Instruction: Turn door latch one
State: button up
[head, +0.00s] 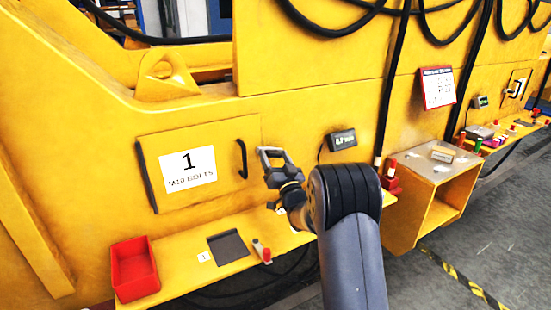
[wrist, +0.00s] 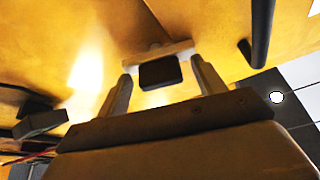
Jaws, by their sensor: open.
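The yellow door marked 1 (head: 223,150) is closed flush in the yellow casting in the head view. Its dark pull handle (head: 242,158) stands at the door's right edge, just left of my gripper (head: 271,153); a dark bar, likely this handle, shows at the top right of the wrist view (wrist: 262,32). In the wrist view my gripper (wrist: 160,72) is open, its two fingers apart. A pale crossbar (wrist: 153,54) with a dark block, apparently the latch, lies between the fingertips. Contact cannot be told. In the head view my gripper hides the latch.
A yellow shelf (head: 186,277) below the door carries a red bin (head: 134,268), a dark pad (head: 228,247) and a small red-capped item (head: 262,251). A small black display box (head: 342,139) is mounted right of my gripper. Black cables hang above.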

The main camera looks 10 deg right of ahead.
jog(key=shift+c, duration=0.4)
jog(key=c, duration=0.9)
jog(key=shift+f+b, duration=0.1)
jog(key=shift+b, duration=0.2)
